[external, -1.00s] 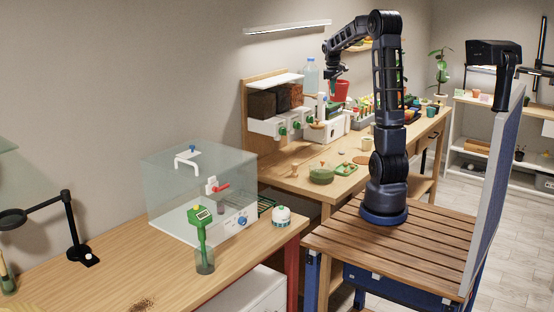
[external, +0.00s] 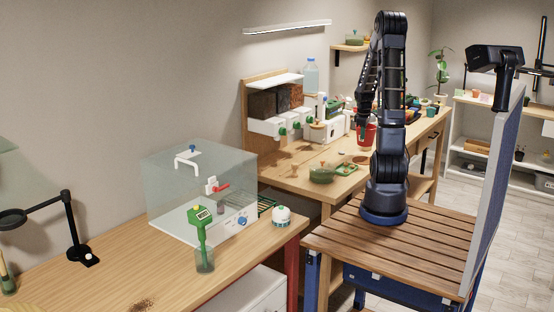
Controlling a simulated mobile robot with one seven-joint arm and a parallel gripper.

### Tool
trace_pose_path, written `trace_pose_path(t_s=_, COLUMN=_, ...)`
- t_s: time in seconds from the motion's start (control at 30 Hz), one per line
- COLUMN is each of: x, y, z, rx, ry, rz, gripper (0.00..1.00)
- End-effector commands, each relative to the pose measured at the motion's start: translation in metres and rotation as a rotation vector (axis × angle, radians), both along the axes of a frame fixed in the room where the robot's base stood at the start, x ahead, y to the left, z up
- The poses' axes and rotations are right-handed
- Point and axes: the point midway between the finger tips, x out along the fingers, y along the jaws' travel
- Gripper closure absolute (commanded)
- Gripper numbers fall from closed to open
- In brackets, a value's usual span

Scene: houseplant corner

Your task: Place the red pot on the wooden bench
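The red pot (external: 369,136) is low over the wooden bench (external: 290,178), right of the white machine and partly hidden by my gripper and arm. My gripper (external: 362,127) points down at the pot's upper left side and appears shut on its rim. The fingertips are small and dark here. I cannot tell whether the pot's base touches the bench top.
A green round bowl (external: 321,175) and a green tray (external: 346,169) lie at the bench's front. A brown disc (external: 361,160) lies near the pot. White bins (external: 268,128) stand at the back left. A blue screen (external: 494,190) stands right of my base.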

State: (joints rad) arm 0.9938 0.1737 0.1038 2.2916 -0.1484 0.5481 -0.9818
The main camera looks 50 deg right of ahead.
Motion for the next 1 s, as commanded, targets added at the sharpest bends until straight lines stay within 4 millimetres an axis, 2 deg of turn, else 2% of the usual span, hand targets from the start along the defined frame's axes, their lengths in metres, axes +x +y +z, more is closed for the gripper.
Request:
trace_pose_path(t_s=0.6, x=0.0, y=0.0, z=-0.053, rx=0.001, ry=0.0, rz=-0.001, gripper=1.0)
trace_pose_path(t_s=1.0, x=0.001, y=0.0, z=-0.064, rx=0.0, ry=0.0, rz=-0.002, gripper=1.0)
